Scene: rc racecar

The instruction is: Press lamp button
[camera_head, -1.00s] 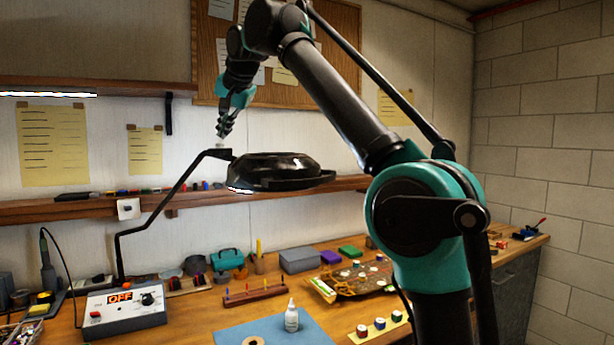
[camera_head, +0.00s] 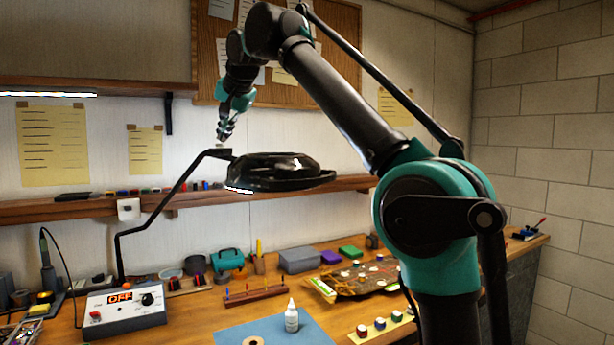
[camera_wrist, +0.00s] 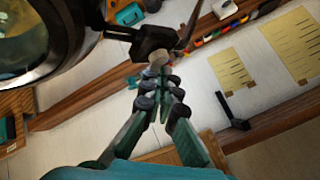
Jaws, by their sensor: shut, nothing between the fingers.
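The black lamp (camera_head: 275,172) hangs over the workbench on a thin bent arm, and its round lens edge shows in the wrist view (camera_wrist: 62,65). A small pale round button (camera_wrist: 158,57) sits on the dark bracket beside the lamp head. My gripper (camera_head: 224,137) is just above the bracket end of the lamp in the head view. In the wrist view its fingertips (camera_wrist: 162,84) are together, empty, and close to the button. I cannot tell whether they touch it.
A wooden shelf (camera_head: 60,210) runs along the wall behind the lamp. On the workbench (camera_head: 190,318) below are a control box (camera_head: 124,311) reading OFF, a white bottle (camera_head: 291,316) and a blue mat (camera_head: 262,329). The lamp head and its arm crowd the space below my gripper.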

